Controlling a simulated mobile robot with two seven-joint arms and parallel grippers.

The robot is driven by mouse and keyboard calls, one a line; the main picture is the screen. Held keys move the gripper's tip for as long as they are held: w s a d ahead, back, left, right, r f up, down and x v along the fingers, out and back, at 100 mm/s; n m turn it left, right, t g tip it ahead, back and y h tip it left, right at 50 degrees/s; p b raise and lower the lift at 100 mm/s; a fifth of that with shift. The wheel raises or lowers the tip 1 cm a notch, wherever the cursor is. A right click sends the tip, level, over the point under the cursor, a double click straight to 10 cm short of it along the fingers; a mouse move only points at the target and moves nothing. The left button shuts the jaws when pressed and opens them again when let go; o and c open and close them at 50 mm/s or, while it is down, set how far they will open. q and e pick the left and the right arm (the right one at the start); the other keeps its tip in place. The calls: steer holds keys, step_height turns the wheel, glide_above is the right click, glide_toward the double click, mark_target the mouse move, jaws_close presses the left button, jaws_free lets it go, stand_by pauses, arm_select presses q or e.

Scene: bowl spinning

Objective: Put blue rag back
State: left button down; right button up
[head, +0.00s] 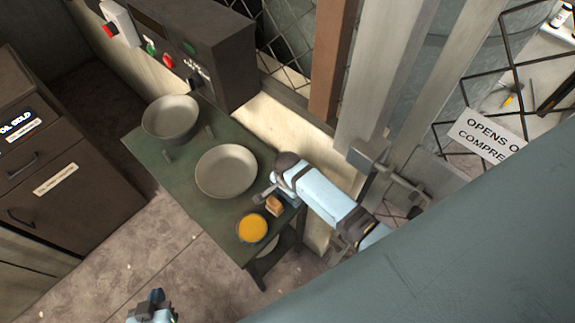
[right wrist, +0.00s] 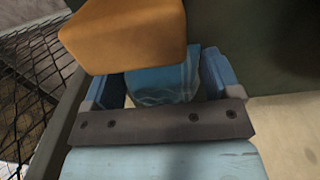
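A blue rag (right wrist: 160,78) shows in the right wrist view, lying between the two blue fingers of my right gripper (right wrist: 163,80). The fingers stand wide apart, with a thin dark gap beside the rag at left; close contact at the right finger is unclear. In the head view my right gripper (head: 270,192) is low over the right edge of the green table (head: 190,208), and the rag cannot be made out there. My left gripper (head: 155,298) is at the bottom of the head view, away from the table; its fingers are too small to read.
A tan block (head: 273,205) is close beside my right gripper. A bowl with orange contents (head: 252,228) is near the front edge. A grey plate or bowl (head: 226,171) and a deeper grey bowl (head: 171,117) stand farther back. A control box (head: 195,45) and mesh fence bound the back.

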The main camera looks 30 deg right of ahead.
step_height(320, 180, up, 12)
steer(key=b, duration=0.1)
steer(key=s+f+n+t, duration=0.1)
steer(key=s+n, duration=0.1)
steer(key=s+f+n+t, duration=0.2)
steer(key=n, duration=0.1)
steer(key=s+f+n+t+y, duration=0.1)
steer(key=s+f+n+t, duration=0.1)
steer(key=n, duration=0.1)
steer(key=s+a+r+n+t+y, duration=0.1)
steer(key=s+r+n+t+y, duration=0.1)
steer(key=s+n+t, duration=0.4)
steer(key=shift+s+r+n, duration=0.4)
steer(key=shift+s+n, duration=0.65)
steer(key=shift+n, duration=0.55)
steer(key=shift+a, duration=0.1)
